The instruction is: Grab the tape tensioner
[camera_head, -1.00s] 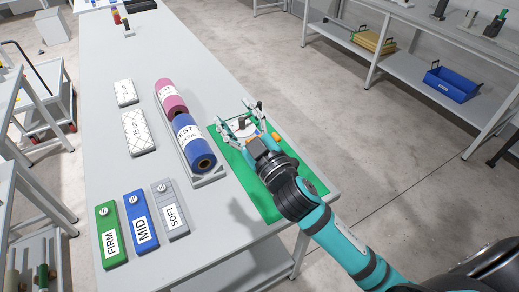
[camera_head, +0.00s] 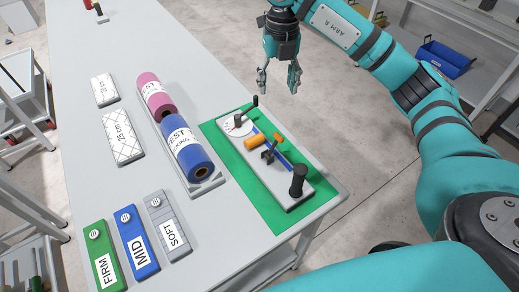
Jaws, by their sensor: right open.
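The tape tensioner (camera_head: 284,187) appears to be the long light-grey device lying on the green mat (camera_head: 231,164) near the table's right edge. It has a round white dial at its far end, an orange part and a dark clamp near its middle, a thin lever, and an upright black knob at its near end. My right gripper (camera_head: 279,79) is open and empty, with its fingers pointing down. It hangs apart from the device, above and beyond its far end in the picture. My left gripper is not in view.
A pink roll (camera_head: 156,98) and a blue roll (camera_head: 187,149) lie in a holder left of the mat. Two white quilted blocks and the FIRM (camera_head: 101,254), MID (camera_head: 135,240) and SOFT (camera_head: 168,227) blocks lie farther left. A blue bin (camera_head: 446,58) is on a shelf at right.

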